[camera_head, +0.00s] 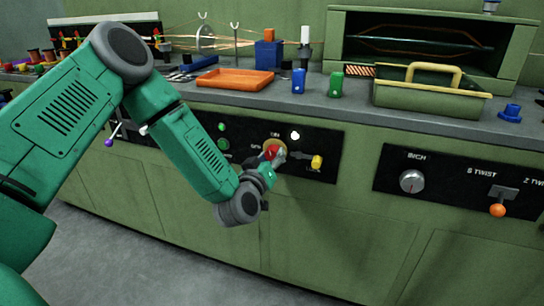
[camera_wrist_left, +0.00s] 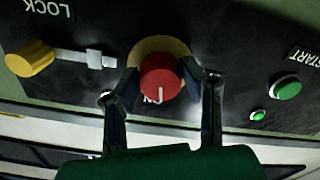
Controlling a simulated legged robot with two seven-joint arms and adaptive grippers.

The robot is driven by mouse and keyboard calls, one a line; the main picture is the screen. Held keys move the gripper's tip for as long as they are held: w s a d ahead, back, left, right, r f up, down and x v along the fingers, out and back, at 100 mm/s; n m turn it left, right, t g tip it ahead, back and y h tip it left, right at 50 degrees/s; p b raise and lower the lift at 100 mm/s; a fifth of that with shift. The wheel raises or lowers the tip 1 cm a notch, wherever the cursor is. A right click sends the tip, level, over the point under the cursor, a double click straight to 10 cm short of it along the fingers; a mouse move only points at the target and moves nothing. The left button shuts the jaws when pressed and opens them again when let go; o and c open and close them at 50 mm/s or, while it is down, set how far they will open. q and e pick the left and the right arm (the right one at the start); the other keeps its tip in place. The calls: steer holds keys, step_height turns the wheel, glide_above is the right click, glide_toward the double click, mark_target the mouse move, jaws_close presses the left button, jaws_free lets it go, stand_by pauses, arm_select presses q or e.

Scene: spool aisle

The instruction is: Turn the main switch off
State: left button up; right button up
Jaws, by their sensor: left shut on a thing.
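The main switch is a red rotary knob (camera_head: 271,152) on a yellow round plate, set in the black control panel (camera_head: 331,143) on the bench front. In the left wrist view the red knob (camera_wrist_left: 161,78) shows a white pointer line at its lower edge, by the partly hidden letters "ON". My left gripper (camera_head: 277,154) is at the knob; in the left wrist view its two fingers (camera_wrist_left: 163,84) are on either side of the knob, shut on it. My right gripper is in neither view.
A yellow lock handle (camera_head: 317,162) sits just right of the knob, and green buttons (camera_head: 223,144) sit to its left.

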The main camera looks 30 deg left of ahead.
arm_select(q)
steer(key=n, duration=0.3)
steer(key=shift+f+n, duration=0.1)
steer(key=shift+n, duration=0.3)
steer(key=n, duration=0.3)
steer(key=shift+n, duration=0.3)
steer(key=n+b, duration=0.1)
steer(key=n, duration=0.2)
steer(key=shift+n, duration=0.3)
steer(key=shift+s+n+b, duration=0.1)
steer(key=shift+n+b, duration=0.5)
steer(key=shift+n, duration=1.5)
steer(key=shift+f, duration=0.1)
steer(key=o, duration=1)
steer(key=shift+o, duration=0.7)
steer(key=shift+a, duration=0.1)
